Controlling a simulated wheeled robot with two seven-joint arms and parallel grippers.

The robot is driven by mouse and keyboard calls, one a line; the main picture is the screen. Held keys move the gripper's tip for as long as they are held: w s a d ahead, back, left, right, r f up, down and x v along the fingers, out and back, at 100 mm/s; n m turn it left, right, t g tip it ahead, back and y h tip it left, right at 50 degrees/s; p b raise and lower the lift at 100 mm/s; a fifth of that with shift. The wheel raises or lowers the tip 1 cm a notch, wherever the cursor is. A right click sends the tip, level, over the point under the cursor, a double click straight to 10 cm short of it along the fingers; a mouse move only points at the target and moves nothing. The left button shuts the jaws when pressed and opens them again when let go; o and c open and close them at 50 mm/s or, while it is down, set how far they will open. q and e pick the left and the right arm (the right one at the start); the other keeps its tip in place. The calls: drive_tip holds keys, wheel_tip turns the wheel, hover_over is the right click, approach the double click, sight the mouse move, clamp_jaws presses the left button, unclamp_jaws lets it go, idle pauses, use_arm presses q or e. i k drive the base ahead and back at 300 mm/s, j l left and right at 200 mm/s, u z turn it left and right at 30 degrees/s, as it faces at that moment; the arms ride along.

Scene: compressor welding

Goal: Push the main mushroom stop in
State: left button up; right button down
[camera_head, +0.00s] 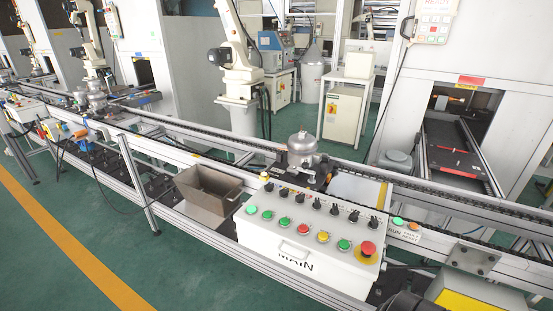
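The main mushroom stop (368,247) is a large red button on a yellow collar. It sits at the right end of the top of a white control box (262,243) whose front is marked MAIN. Nothing touches or covers it. I cannot tell from this view whether it is pressed in or out. No gripper fingers show in the picture. A dark rounded shape at the bottom edge, right of the box, is cut off, and I cannot tell what it is.
Beside the stop are a row of coloured buttons (298,227) and black selector knobs (316,203). A brown open bin (207,190) stands left of the box. A conveyor with a metal compressor (302,148) runs behind. A small panel with a green button (398,222) is at right.

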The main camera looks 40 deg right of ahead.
sight(369, 248)
drive_tip(key=z, duration=1.5)
